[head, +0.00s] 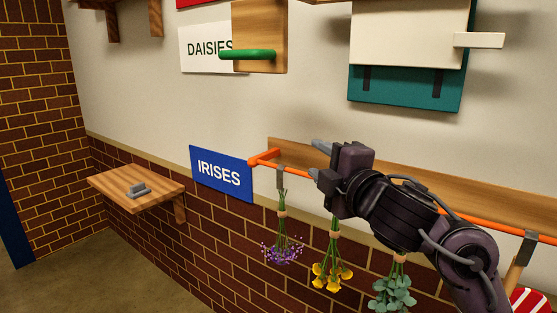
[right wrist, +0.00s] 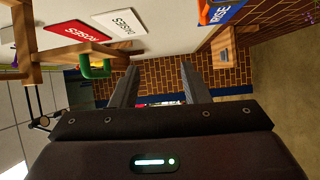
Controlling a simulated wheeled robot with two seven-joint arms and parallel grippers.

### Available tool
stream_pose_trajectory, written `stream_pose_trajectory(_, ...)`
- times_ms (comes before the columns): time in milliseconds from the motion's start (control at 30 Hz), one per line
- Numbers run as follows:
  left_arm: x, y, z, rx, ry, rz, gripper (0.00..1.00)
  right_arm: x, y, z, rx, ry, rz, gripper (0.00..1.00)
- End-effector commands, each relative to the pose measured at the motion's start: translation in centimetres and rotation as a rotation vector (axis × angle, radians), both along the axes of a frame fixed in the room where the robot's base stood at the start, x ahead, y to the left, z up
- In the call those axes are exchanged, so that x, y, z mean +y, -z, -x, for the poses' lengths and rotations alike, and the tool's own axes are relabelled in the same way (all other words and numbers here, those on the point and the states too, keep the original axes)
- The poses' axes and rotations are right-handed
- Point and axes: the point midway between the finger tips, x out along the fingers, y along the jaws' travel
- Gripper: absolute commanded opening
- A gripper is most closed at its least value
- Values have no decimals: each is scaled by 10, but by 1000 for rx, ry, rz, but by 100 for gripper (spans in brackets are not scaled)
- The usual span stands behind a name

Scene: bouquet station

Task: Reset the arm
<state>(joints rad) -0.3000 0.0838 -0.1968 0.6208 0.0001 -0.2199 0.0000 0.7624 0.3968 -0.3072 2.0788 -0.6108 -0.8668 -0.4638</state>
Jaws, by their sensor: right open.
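My right gripper (head: 316,158) is in the middle of the head view, in front of the wall and the orange rail (head: 468,218). Its two fingers point left and are apart, with nothing between them. The right wrist view also shows the open, empty fingers (right wrist: 160,76). My right arm comes in from the lower right and hides part of the rail. My left gripper is in neither view.
Purple flowers (head: 283,252), yellow flowers (head: 331,274) and a green leafy bunch (head: 394,289) hang below the rail. An IRISES sign (head: 221,174) is left of it. A wooden shelf (head: 158,200) holds a small grey object. A green peg (head: 247,54) juts out above.

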Motion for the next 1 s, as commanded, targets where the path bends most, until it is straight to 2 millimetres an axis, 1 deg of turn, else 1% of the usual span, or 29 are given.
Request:
stream_pose_trajectory(33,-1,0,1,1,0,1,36,-4,34,1,85,27,-65,41)
stream_pose_trajectory(67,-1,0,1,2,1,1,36,-8,51,2,135,50,-107,41)
stream_pose_trajectory(100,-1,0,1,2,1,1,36,-13,75,4,202,83,-165,41)
stream_pose_trajectory(167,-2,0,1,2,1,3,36,-22,111,11,304,138,-249,41)
stream_pose_trajectory(200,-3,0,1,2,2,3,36,-28,135,16,374,178,-304,41)
stream_pose_trajectory(267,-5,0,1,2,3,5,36,-37,171,28,478,242,-384,41)
stream_pose_trajectory(300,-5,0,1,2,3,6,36,-44,195,38,548,289,-436,41)
stream_pose_trajectory(367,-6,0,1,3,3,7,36,-54,230,55,652,364,-512,41)
stream_pose_trajectory(400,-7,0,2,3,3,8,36,-60,253,68,722,418,-561,41)
stream_pose_trajectory(467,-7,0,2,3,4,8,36,-70,285,91,824,505,-631,41)
stream_pose_trajectory(500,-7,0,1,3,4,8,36,-77,305,106,888,562,-674,41)
stream_pose_trajectory(600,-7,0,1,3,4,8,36,-89,343,143,1017,690,-758,41)
stream_pose_trajectory(700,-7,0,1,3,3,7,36,-98,370,175,1116,799,-818,41)
stream_pose_trajectory(800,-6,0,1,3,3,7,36,-105,390,205,1197,897,-865,41)
stream_pose_trajectory(1000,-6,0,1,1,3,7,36,-116,418,259,1327,1076,-938,41)
